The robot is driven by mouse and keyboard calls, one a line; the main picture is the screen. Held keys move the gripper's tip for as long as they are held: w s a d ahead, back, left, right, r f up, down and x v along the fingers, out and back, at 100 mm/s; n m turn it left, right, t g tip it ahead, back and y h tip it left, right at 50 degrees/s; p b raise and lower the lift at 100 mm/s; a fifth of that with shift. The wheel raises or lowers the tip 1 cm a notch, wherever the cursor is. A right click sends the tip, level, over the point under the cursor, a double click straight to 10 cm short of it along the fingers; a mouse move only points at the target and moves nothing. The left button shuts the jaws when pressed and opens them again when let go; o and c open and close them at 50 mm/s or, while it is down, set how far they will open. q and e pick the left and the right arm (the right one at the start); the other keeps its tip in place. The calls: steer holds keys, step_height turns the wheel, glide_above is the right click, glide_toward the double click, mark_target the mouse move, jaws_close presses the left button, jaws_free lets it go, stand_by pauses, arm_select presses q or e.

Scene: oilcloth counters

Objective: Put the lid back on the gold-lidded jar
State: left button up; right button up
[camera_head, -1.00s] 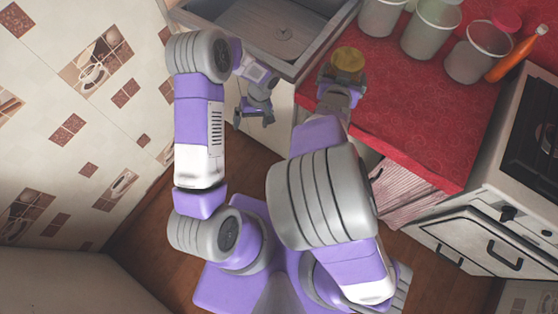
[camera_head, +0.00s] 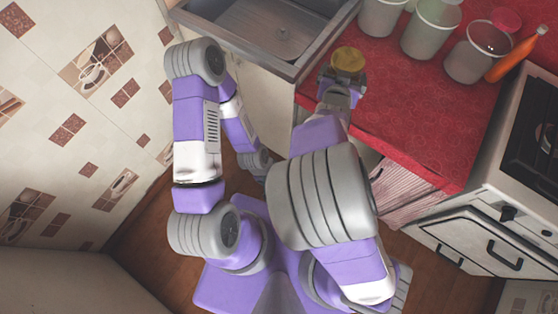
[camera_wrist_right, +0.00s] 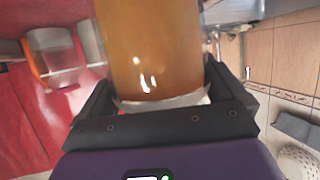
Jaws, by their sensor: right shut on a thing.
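My right gripper (camera_head: 341,80) is at the red counter's near left part, close to the sink. It is shut on an amber-gold jar (camera_wrist_right: 155,50), which shows large between its fingers in the right wrist view. The jar has a pale, clear band at the end nearest the gripper's palm. In the head view the jar shows as a round gold top (camera_head: 348,60) just beyond the fingers. I cannot tell whether that gold is a lid or the contents. No separate gold lid can be made out. My left gripper is hidden; only its arm (camera_head: 238,130) shows.
Several clear containers (camera_head: 430,30) stand at the back of the red counter (camera_head: 425,125). A pink-red disc (camera_head: 506,18) and an orange bottle (camera_head: 517,54) are at the right. A sink (camera_head: 270,30) lies left, a stove (camera_head: 525,140) right. The counter's middle is bare.

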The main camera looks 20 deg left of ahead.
steer(key=shift+w+r, duration=0.1)
steer(key=shift+r, duration=0.1)
steer(key=w+d, duration=0.2)
steer(key=d, duration=0.6)
steer(key=w+d, duration=0.1)
steer(key=d, duration=0.8)
steer(key=shift+w+d, duration=0.2)
steer(key=shift+w, duration=0.2)
